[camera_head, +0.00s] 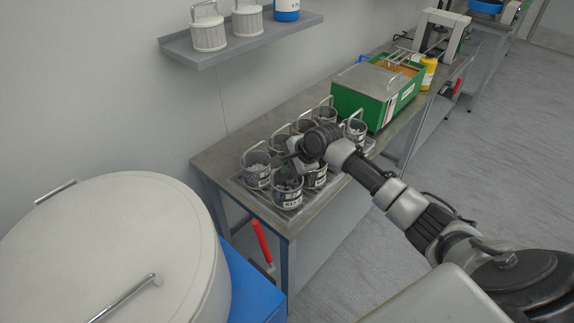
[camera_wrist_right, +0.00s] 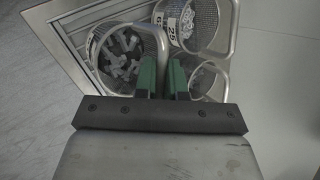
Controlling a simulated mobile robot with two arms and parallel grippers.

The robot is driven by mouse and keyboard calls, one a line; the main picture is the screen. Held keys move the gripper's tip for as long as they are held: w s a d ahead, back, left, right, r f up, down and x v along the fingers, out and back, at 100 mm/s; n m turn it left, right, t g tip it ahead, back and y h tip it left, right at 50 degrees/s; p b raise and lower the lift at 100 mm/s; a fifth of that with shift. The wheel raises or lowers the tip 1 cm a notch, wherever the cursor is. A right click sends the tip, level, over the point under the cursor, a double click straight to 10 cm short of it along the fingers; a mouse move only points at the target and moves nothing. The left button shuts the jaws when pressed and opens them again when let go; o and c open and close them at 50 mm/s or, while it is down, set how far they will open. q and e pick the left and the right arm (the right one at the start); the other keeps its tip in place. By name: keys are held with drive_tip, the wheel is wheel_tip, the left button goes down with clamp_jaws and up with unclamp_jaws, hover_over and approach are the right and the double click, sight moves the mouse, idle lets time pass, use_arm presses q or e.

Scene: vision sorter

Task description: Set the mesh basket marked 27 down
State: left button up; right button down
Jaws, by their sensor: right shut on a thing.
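My right gripper (camera_head: 290,160) is over the front of a group of wire-handled mesh baskets on the bench. In the right wrist view its green jaws (camera_wrist_right: 163,80) are closed around the wire handle of a mesh basket (camera_wrist_right: 124,56) filled with grey metal parts. This seems to be the front-corner basket (camera_head: 288,194) in the head view, which looks upright at the tray. I cannot tell whether its base touches the tray. No marking 27 can be read; the label is too small or turned away. My left gripper is not in view.
Several other baskets (camera_head: 256,176) stand close around on a metal tray (camera_head: 238,183); one labelled basket (camera_wrist_right: 186,22) is beside the held one. A green box (camera_head: 362,105) stands behind. A large white lidded drum (camera_head: 120,235) is at the left.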

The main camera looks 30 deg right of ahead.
drive_tip(key=shift+w+f, duration=0.1)
drive_tip(key=shift+f, duration=0.2)
drive_tip(key=c, duration=1.2)
unclamp_jaws()
drive_tip(key=shift+f, duration=0.15)
drive_tip(key=b+v, duration=0.1)
drive_tip(key=v, duration=1.1)
